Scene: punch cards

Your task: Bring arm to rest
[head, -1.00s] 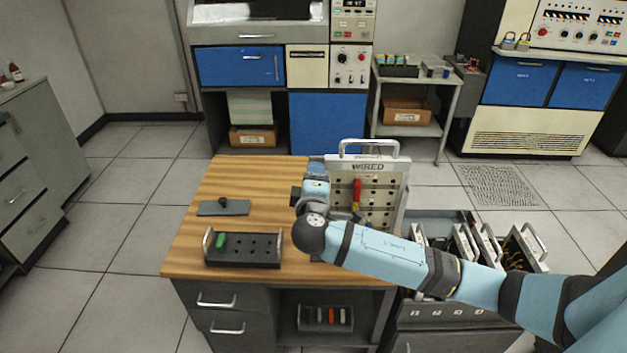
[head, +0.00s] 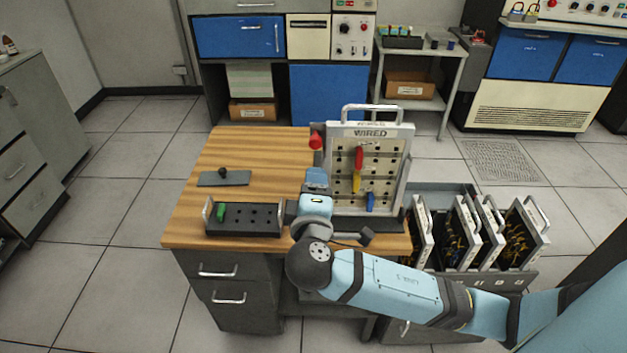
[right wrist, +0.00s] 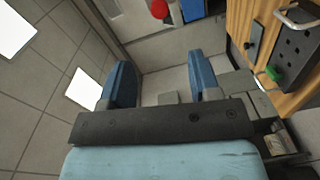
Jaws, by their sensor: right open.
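My right gripper (head: 316,180) is over the wooden desk, just left of the upright panel marked WIRED (head: 384,133). In the right wrist view its two blue fingers (right wrist: 162,78) stand apart with nothing between them. My right arm comes in from the lower right and crosses in front of the desk edge. The panel bears a red piece (head: 358,159), a yellow piece (head: 356,182) and a blue piece (head: 370,201). My left gripper is not in view.
A dark tray (head: 262,218) with a green peg (head: 221,212) sits left of my gripper. A grey plate with a black knob (head: 223,178) lies behind it. A red cylinder (head: 316,141) is beside the panel. An open drawer at right holds several upright panels (head: 465,236).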

